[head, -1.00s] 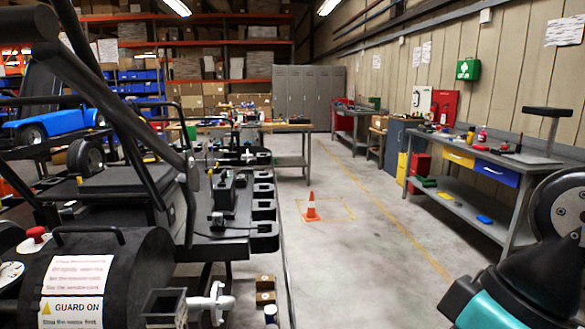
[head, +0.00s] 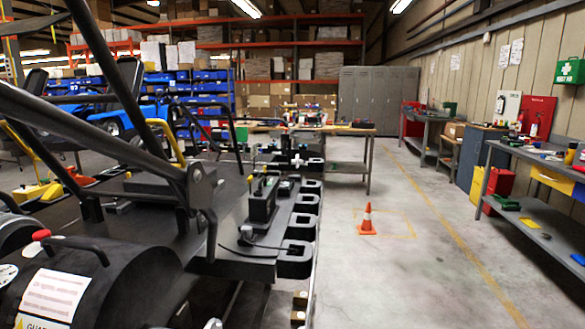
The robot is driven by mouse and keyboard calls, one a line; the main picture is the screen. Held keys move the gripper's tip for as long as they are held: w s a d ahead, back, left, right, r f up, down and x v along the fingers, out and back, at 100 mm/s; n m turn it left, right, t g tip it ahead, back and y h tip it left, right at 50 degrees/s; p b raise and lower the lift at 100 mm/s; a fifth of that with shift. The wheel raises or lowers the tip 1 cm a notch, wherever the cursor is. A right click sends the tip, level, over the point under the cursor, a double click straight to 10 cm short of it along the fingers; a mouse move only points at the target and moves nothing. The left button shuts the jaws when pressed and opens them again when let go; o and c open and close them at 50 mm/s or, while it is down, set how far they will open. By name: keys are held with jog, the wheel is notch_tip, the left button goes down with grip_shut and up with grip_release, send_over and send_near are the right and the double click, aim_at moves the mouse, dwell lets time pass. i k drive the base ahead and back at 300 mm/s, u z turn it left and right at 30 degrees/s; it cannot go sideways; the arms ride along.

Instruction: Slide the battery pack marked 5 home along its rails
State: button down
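A black box-shaped unit (head: 262,200) stands upright on the dark deck of the kart stand (head: 235,262), with a cable running from its base. It may be a battery pack, but I can read no number 5 on it. Rails are too small to make out here. My gripper is not in view.
A black drum with a red knob (head: 41,235) and bent black tubes fill the left. Dark hooked brackets (head: 295,262) line the deck's right edge. An orange cone (head: 367,220) stands on open floor. A grey workbench (head: 530,215) runs along the right wall.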

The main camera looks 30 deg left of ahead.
aim_at(262, 202)
jog(key=i, duration=2.2)
jog(key=u, duration=0.95)
jog(key=i, duration=1.55)
jog(key=u, duration=1.35)
jog(key=i, duration=0.6)
jog(key=u, duration=0.35)
